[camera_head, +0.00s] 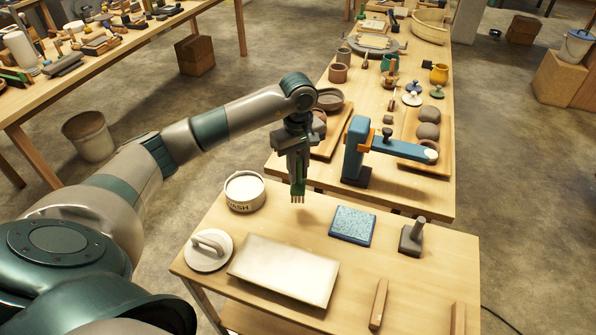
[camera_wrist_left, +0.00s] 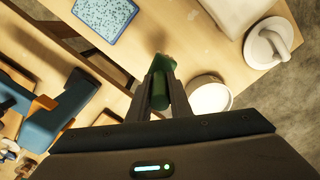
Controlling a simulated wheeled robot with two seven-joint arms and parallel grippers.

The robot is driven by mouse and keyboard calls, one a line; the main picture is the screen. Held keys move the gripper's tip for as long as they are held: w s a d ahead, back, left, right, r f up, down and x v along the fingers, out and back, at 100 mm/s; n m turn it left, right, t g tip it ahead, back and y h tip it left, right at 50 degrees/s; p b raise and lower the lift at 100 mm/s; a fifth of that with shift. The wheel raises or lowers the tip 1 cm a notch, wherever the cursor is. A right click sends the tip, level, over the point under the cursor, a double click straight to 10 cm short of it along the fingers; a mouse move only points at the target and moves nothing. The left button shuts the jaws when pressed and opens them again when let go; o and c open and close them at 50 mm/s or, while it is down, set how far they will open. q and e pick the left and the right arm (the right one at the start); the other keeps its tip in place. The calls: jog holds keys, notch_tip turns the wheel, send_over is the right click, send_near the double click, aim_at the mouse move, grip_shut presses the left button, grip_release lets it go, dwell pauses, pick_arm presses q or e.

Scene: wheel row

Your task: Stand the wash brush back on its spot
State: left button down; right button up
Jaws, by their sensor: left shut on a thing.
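The wash brush (camera_head: 298,191) has a green body with pale bristles pointing down. My left gripper (camera_head: 298,168) is shut on it and holds it upright, with the bristles over the rear of the near table. In the left wrist view the green brush (camera_wrist_left: 161,88) sits between the two fingers, pointing away from the camera. The white tub marked WASH (camera_head: 244,193) stands to the left of the brush, apart from it. I cannot tell which place is the brush's spot. The gap between bristles and tabletop is hard to judge. My right gripper is not in view.
A blue speckled pad (camera_head: 352,225) lies right of the brush. A white slab (camera_head: 284,270), a handled white disc (camera_head: 208,250), a dark block with a post (camera_head: 412,238) and wooden bars (camera_head: 379,303) share the near table. A blue stand (camera_head: 355,150) rises behind.

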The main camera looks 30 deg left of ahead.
aim_at(297, 186)
pick_arm(q)
jog(key=shift+f+b, duration=2.05)
jog(key=shift+f, duration=0.55)
jog(key=shift+b, duration=0.35)
jog(key=shift+f+b, duration=0.35)
jog(key=shift+a+f, duration=0.15)
